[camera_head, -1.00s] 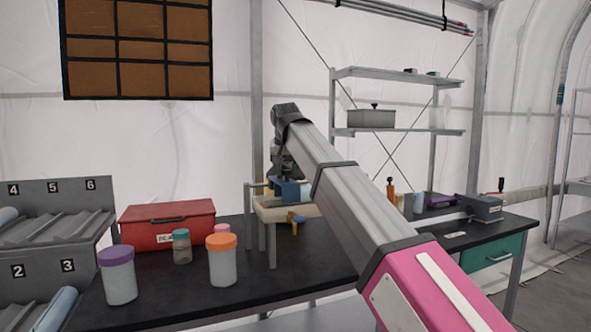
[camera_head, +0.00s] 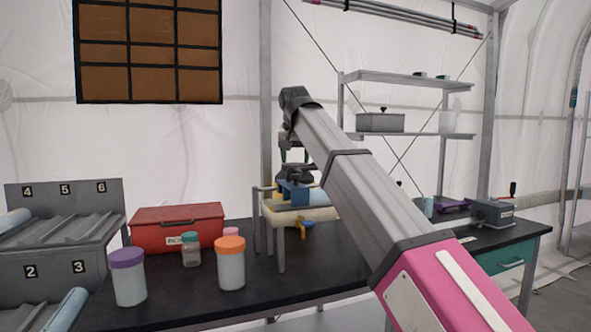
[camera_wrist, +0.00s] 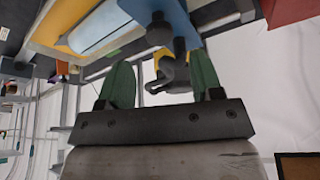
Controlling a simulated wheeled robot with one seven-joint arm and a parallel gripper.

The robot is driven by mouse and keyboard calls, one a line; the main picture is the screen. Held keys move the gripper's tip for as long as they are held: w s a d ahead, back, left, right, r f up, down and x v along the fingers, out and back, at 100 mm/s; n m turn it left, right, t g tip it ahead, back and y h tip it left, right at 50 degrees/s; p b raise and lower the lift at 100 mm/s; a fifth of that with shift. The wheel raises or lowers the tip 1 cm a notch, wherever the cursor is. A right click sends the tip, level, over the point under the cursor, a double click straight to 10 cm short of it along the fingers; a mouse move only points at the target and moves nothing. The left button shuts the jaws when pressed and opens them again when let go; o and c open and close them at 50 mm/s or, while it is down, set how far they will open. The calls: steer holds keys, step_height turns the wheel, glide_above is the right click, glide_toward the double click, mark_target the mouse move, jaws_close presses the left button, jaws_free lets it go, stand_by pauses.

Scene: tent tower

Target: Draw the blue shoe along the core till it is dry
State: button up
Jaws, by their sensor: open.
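The blue shoe (camera_head: 293,191) sits on the pale blue core on a cream-topped stand (camera_head: 325,214). In the wrist view the shoe (camera_wrist: 187,22) shows its blue side at the top, with a dark knobbed handle (camera_wrist: 170,72) towards me. The core (camera_wrist: 105,28) lies beside it in a yellow-edged bed. My gripper (camera_wrist: 161,76) is open, its green fingers apart on either side of the handle; I cannot tell whether either touches it. In the head view my gripper (camera_head: 294,156) is small, just above the shoe. Whether the core is wet cannot be told.
A red box (camera_head: 177,229), capped jars (camera_head: 230,264) and a numbered rack (camera_head: 62,240) stand left. A grey box device (camera_head: 492,213) is right.

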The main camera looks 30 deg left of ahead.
steer(key=v, duration=0.5)
stand_by(1.4)
